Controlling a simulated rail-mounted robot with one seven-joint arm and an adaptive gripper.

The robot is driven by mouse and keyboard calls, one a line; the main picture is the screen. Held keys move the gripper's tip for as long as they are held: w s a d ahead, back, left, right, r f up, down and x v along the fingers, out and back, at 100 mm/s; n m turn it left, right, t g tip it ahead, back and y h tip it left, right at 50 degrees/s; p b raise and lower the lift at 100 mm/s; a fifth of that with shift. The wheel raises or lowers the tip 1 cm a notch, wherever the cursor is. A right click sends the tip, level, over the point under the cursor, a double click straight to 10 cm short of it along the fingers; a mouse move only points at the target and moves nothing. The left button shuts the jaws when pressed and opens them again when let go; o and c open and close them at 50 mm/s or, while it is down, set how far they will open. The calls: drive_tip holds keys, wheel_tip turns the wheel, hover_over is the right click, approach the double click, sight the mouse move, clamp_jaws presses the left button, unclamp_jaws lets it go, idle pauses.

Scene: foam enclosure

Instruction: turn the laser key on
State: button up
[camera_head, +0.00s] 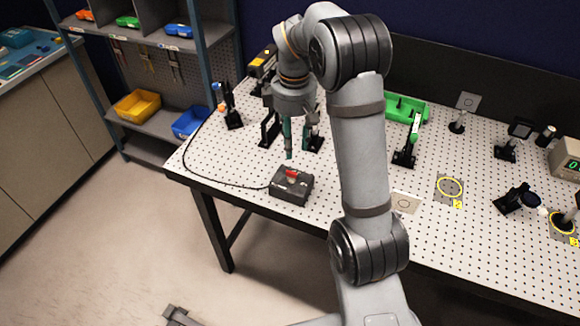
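A dark box (284,189) with a red key or knob (291,173) on its top sits near the left front edge of the perforated table. A black cable runs from the box along the table's left edge. My gripper (291,154) points downward above and slightly behind the box, with greenish fingers. Its tips appear apart from the red key. The fingers are small and partly overlap the dark posts behind them, so I cannot tell how far apart they are. The key's exact angle is too small to read.
The perforated table (270,222) also bears a yellow-labelled black device (262,62), a green tray (408,108), and several optic mounts to the right. A blue bin (190,122) and a yellow bin (137,104) stand on the shelf at left. My arm hides the table's middle.

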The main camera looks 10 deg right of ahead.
sight(291, 175)
drive_tip(key=f, duration=1)
drive_tip(key=shift+w+a+f+p, duration=0.2)
drive_tip(key=shift+f+p, duration=0.05)
drive_tip(key=shift+p, duration=0.15)
drive_tip(key=shift+c, duration=1)
clamp_jaws()
